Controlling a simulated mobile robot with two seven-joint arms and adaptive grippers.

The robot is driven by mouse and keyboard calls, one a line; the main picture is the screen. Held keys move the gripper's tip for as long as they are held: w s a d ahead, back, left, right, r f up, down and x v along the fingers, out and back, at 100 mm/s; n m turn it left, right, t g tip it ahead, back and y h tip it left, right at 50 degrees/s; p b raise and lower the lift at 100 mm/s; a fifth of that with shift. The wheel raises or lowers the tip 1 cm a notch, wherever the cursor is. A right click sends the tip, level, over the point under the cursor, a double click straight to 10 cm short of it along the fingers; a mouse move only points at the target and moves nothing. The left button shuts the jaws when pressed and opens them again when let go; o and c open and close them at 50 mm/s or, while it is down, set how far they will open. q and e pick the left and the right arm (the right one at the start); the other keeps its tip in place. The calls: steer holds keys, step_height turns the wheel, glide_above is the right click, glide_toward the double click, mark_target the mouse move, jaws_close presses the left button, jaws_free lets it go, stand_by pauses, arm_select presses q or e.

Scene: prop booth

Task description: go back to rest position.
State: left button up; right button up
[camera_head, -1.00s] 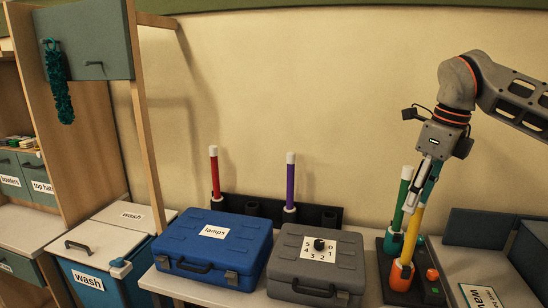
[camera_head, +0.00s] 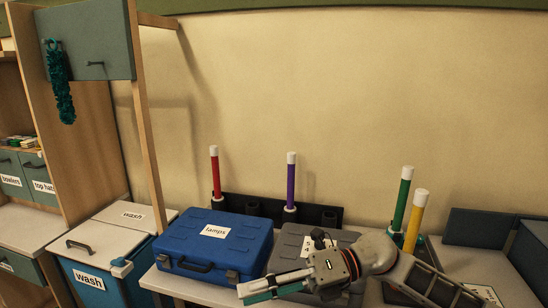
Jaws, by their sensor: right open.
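My right gripper (camera_head: 275,287) reaches in from the lower right, low in front of the grey case (camera_head: 290,243). Its fingers point left, near the front right corner of the blue case, and nothing shows between them. My right arm hides much of the grey case and its dial. The green wand (camera_head: 402,200) and the yellow wand (camera_head: 415,222) stand upright at the right, apart from the gripper, with their lower parts partly behind my arm. My left gripper is not in view.
A blue case (camera_head: 214,246) labelled lamps sits left of the grey case. A dark rack (camera_head: 252,206) behind holds a red wand (camera_head: 215,175) and a purple wand (camera_head: 291,182). A wash bin (camera_head: 90,275) stands at the left.

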steer(key=w+d+f+m+t+h, duration=0.25)
steer(key=d+f+m+t, duration=0.5)
steer(key=m, duration=0.75)
steer(key=w+d+f+m+t+h, duration=0.1)
steer(key=d+f+m+t+h, duration=0.25)
steer(key=f+m+t, duration=0.75)
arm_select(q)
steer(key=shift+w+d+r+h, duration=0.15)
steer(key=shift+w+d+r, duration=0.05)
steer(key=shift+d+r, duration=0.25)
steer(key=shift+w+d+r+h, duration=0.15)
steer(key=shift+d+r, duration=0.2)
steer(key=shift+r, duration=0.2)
arm_select(e)
steer(key=s+d+f+m+g+h, duration=0.2)
steer(key=s+d+f+m+h, duration=0.1)
steer(key=s+d+f+m, duration=0.3)
steer(key=s+d+f+m+g+h, duration=0.2)
steer(key=s+d+f+m+h, duration=0.2)
steer(key=s+f, duration=0.5)
step_height(320, 180, down, 4)
steer(key=d+m, duration=0.2)
steer(key=m, duration=0.1)
steer(key=shift+s+d+m, duration=0.3)
steer(key=shift+s, duration=0.1)
steer(key=shift+r, duration=0.1)
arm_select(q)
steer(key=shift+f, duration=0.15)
